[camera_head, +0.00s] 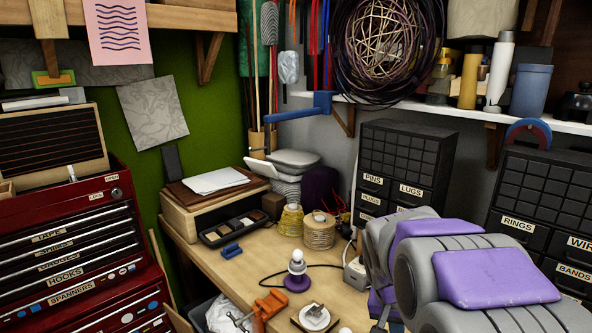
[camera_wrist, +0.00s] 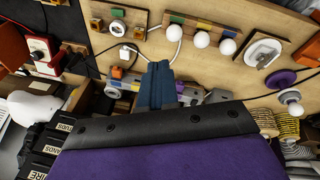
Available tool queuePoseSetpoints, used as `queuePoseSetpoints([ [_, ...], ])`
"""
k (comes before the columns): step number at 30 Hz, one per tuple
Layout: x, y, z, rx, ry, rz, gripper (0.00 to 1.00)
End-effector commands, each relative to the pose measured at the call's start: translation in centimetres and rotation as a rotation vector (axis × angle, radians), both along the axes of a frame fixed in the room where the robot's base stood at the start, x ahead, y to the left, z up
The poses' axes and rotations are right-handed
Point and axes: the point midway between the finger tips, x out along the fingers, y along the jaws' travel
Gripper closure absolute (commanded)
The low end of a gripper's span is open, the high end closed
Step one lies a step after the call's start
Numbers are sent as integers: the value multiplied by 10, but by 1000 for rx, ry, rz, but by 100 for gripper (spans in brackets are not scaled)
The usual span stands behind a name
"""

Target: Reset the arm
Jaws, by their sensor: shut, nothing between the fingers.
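My gripper (camera_wrist: 159,86) shows in the wrist view as blue fingers beyond a dark, bolted edge and a purple cover. The fingers are closed together and empty. They point toward the wooden workbench, and boards with white round bulbs lie beyond them. In the head view my grey and purple arm fills the lower right, bent over the right part of the bench. The fingers cannot be made out there.
The wooden bench (camera_head: 255,265) holds a white bulb on a purple base (camera_head: 297,270), an orange clamp (camera_head: 270,303) and twine spools (camera_head: 319,231). Black drawer cabinets (camera_head: 400,165) stand behind my arm. A red tool chest (camera_head: 75,245) is at left. A shelf (camera_head: 450,112) runs above.

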Motion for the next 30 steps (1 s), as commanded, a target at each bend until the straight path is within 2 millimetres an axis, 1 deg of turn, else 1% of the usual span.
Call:
queuePoseSetpoints([
  [1, -17, 3, 4, 10, 14, 17, 100],
  [3, -41, 8, 3, 27, 47, 45, 100],
  [5, -61, 12, 5, 40, 68, 69, 100],
  [9, -107, 23, 4, 77, 122, 129, 100],
  [11, -127, 27, 3, 94, 144, 155, 100],
  [12, -141, 30, 2, 105, 159, 174, 100],
  [14, -160, 35, 0, 123, 180, 201, 100],
  [18, -208, 47, -6, 165, 230, 264, 100],
  [21, -239, 55, -11, 195, 263, 310, 100],
  [24, -264, 61, -15, 220, 283, 349, 100],
  [27, -282, 66, -19, 240, 303, 378, 100],
  [30, -292, 68, -21, 250, 312, 394, 100],
])
